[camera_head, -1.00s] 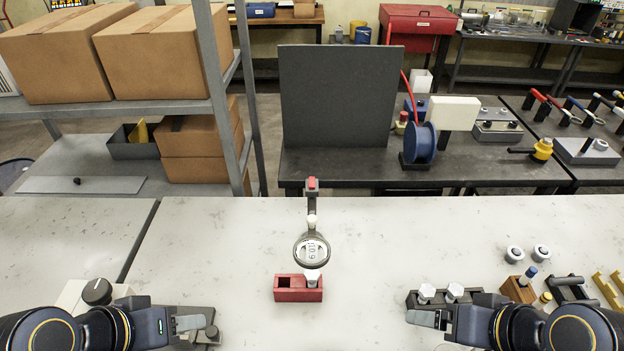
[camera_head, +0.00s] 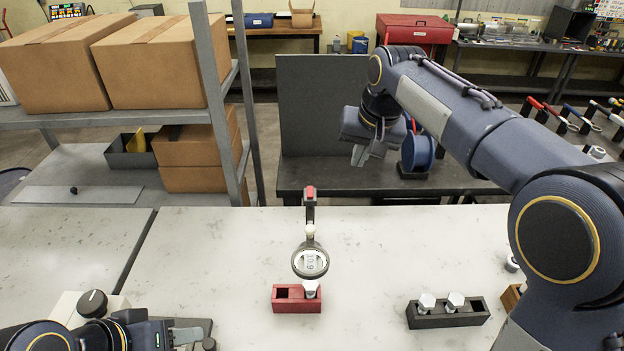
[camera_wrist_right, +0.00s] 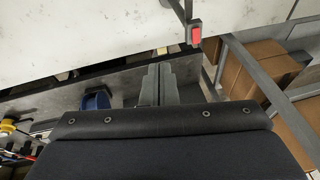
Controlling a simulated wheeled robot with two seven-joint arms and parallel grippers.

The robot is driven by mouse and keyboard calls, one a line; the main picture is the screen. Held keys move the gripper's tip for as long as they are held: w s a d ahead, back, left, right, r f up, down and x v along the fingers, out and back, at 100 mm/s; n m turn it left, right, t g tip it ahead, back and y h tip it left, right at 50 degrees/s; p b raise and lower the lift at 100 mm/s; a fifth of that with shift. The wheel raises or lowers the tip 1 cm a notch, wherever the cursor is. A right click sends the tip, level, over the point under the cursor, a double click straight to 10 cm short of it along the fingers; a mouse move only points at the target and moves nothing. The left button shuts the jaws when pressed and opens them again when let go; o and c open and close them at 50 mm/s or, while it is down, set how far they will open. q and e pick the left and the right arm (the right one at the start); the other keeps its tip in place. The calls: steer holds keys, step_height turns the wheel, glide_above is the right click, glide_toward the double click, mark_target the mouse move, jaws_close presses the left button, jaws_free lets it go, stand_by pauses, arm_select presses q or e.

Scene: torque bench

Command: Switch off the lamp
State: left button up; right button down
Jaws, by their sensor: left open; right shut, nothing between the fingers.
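The lamp looks to be the round magnifier head (camera_head: 310,261) on a dark stand at the middle of the white bench. A red block, perhaps its switch (camera_head: 310,191), tops the stand at the bench's far edge; it also shows in the right wrist view (camera_wrist_right: 196,34). I cannot tell whether the lamp is lit. My right gripper (camera_head: 360,155) is shut and empty, raised beyond the bench's far edge, to the right of the red block and apart from it. Its fingers show in the wrist view (camera_wrist_right: 158,85). My left gripper (camera_head: 188,337) is open, low at the near left.
A red holder (camera_head: 284,304) stands below the magnifier. A dark holder (camera_head: 468,317) with white-topped pieces is to its right. A dark panel (camera_head: 305,105) stands on the rear table behind my right gripper. A metal shelf (camera_head: 215,95) with boxes is at left. The middle bench is mostly clear.

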steer(key=h, duration=0.2)
glide_above(312, 190)
steer(key=s, duration=0.4)
steer(key=shift+s+r+n+t, duration=0.1)
steer(key=shift+r+n+t, duration=0.25)
steer(key=shift+n+t, duration=0.05)
steer(key=x, duration=1.4)
steer(key=shift+s+a+f, duration=0.1)
steer(key=shift+s+a, duration=0.15)
steer(key=shift+s, duration=0.05)
